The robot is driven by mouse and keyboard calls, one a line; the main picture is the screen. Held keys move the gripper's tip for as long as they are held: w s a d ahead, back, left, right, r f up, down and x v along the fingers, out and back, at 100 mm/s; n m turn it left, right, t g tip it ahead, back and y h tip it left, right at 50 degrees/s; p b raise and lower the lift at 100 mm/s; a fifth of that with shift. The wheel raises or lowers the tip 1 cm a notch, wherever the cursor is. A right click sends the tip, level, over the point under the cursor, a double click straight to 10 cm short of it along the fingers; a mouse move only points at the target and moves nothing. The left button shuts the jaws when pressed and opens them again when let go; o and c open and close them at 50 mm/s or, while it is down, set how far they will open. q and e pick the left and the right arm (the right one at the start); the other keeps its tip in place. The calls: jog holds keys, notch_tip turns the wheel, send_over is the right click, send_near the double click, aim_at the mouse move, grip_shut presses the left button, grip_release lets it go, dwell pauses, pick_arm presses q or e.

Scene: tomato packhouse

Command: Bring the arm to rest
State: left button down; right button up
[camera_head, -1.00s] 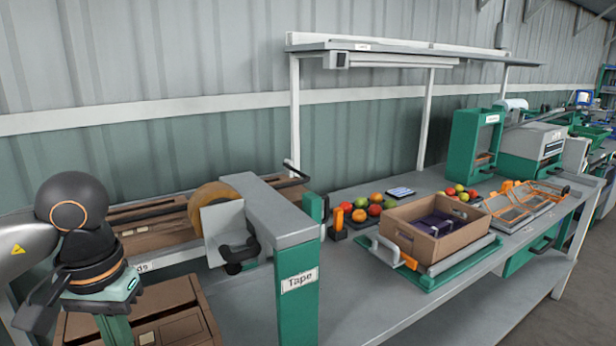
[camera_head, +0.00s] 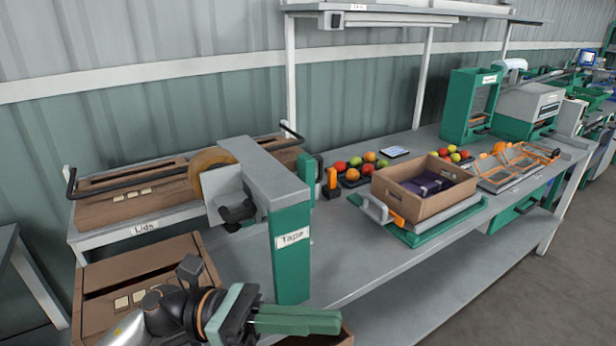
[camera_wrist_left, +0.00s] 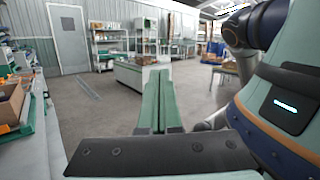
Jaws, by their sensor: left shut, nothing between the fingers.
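My left gripper (camera_head: 300,320) is low in the head view, in front of the tape dispenser (camera_head: 292,255) and the bench. Its green fingers lie together, point right and hold nothing. In the left wrist view the fingers (camera_wrist_left: 160,100) are closed against each other, pointing out over open floor beside the bench. My left forearm comes in at the bottom left of the head view. My right gripper shows in neither view.
The bench holds an open cardboard box (camera_head: 412,207) on a green-edged stand, tomatoes in small trays (camera_head: 352,173) and a green frame (camera_head: 468,110). Flat cardboard lids (camera_head: 130,195) lie at left. Floor at right is clear.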

pick_arm(q)
jog(key=w+a+f+n+t+p, duration=0.15)
jog(key=w+n+t, duration=0.25)
jog(key=n+t, duration=0.55)
jog(key=w+a+n+t, duration=0.2)
jog(key=w+n+t, duration=0.3)
jog(key=n, duration=0.7)
jog(key=w+a+f+n+t+y+p, duration=0.15)
jog(key=a+f+n+t+y, duration=0.5)
jog(key=n, duration=0.65)
jog(key=s+a+f+n+g+y+p, duration=0.1)
jog(key=s+a+f+n+g+y, duration=0.15)
jog(key=f+n+y, duration=0.85)
jog(key=s+a+f+n+g, duration=0.2)
jog(key=s+f+n, duration=0.1)
jog(key=s+f, duration=0.4)
jog(key=s+a+f+n+g+p, duration=0.1)
jog(key=s+a+f+n+g, duration=0.2)
jog(key=s+f, duration=0.4)
notch_tip(320, 180, down, 2)
jog(key=shift+n, duration=0.75)
